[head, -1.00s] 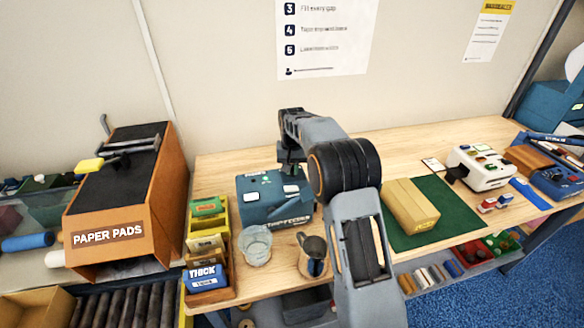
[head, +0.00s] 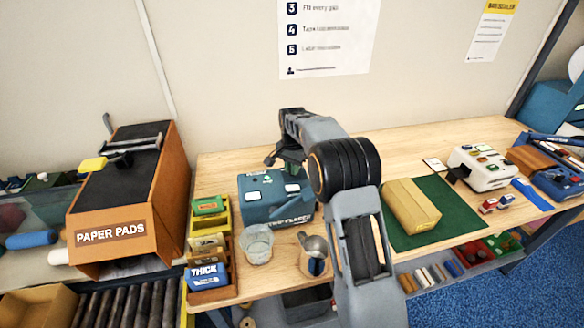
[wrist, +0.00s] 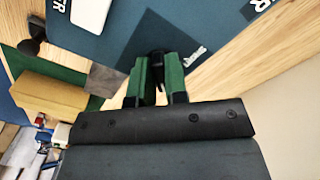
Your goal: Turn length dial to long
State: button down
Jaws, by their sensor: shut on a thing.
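The tape feeder (head: 262,210) is a blue-grey box on the wooden bench, with white and green spots on its top. In the wrist view its blue face (wrist: 120,45) fills the upper middle, with pale lettering too small to read surely. A small black knob (wrist: 158,57), seemingly the length dial, sits at that face between the green fingers of my gripper (wrist: 158,82). The fingers are shut on it. In the head view my gripper (head: 285,162) is just above the back of the feeder, and its fingertips and the dial are hidden there. The dial's setting cannot be read.
A tray with a blue THICK block (head: 206,275) is at left. A carton (head: 412,206) lies on a green mat (head: 455,215) at right.

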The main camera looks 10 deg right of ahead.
dwell(0.4)
jog(key=c, duration=1.1)
grip_release()
jog(key=shift+c, duration=0.2)
jog(key=shift+r, duration=0.1)
notch_tip(320, 180, up, 14)
jog(key=shift+b, duration=0.3)
jog(key=shift+f, duration=0.2)
